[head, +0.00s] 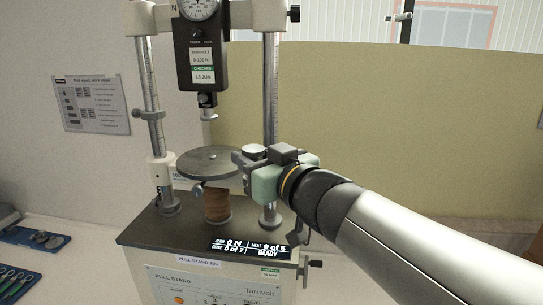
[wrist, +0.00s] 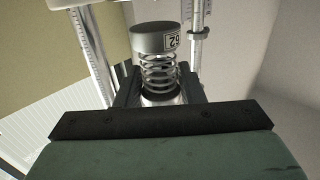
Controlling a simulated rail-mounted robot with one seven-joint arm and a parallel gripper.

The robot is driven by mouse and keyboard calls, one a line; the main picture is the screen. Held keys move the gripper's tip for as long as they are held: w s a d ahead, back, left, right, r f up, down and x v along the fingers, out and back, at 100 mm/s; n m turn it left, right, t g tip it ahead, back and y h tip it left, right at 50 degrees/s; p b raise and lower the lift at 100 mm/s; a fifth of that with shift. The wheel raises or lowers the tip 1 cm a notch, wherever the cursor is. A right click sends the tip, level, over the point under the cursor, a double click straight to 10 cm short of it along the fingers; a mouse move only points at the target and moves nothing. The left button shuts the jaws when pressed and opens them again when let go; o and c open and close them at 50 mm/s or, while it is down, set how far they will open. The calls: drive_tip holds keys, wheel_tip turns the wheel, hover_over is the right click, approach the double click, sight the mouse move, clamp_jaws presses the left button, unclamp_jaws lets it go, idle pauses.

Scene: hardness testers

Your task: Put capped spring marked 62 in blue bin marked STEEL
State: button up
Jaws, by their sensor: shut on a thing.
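The capped spring marked 62 (wrist: 157,65) is between the fingers of my gripper (wrist: 160,92) in the wrist view. It has a grey cap with a white label, upside down in this view, above bare coils. My gripper (head: 249,158) is shut on it. In the head view the gripper is at the right edge of the stand's round plate, and only the spring's pale cap top (head: 254,150) shows. I cannot tell whether the spring touches the plate. No blue bin marked STEEL shows in either view.
The pull stand (head: 205,245) has a round plate (head: 213,161), a hanging force gauge (head: 201,60), two upright posts and a display reading READY (head: 250,247). Blue trays with metal parts (head: 34,238) and tools (head: 14,282) lie at lower left. A tan panel (head: 400,130) stands behind my arm.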

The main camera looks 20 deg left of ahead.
drive_tip(key=x, duration=1.4)
drive_tip(key=shift+w+a, duration=0.15)
drive_tip(key=shift+a, duration=0.1)
drive_tip(key=w+a, duration=0.1)
drive_tip(key=a+f, duration=0.1)
drive_tip(key=a, duration=0.1)
drive_tip(key=shift+w+a+p, duration=0.1)
drive_tip(key=shift+w+p, duration=0.2)
drive_tip(key=shift+w, duration=0.1)
drive_tip(key=shift+f, duration=0.1)
clamp_jaws()
drive_tip(key=o, duration=1.2)
unclamp_jaws()
drive_tip(key=shift+f, duration=0.15)
drive_tip(key=shift+f+b, duration=0.25)
drive_tip(key=shift+b, duration=0.1)
drive_tip(key=b+v, duration=0.1)
drive_tip(key=v, duration=1.6)
drive_tip(key=shift+s+r, duration=0.15)
drive_tip(key=shift+s, duration=0.15)
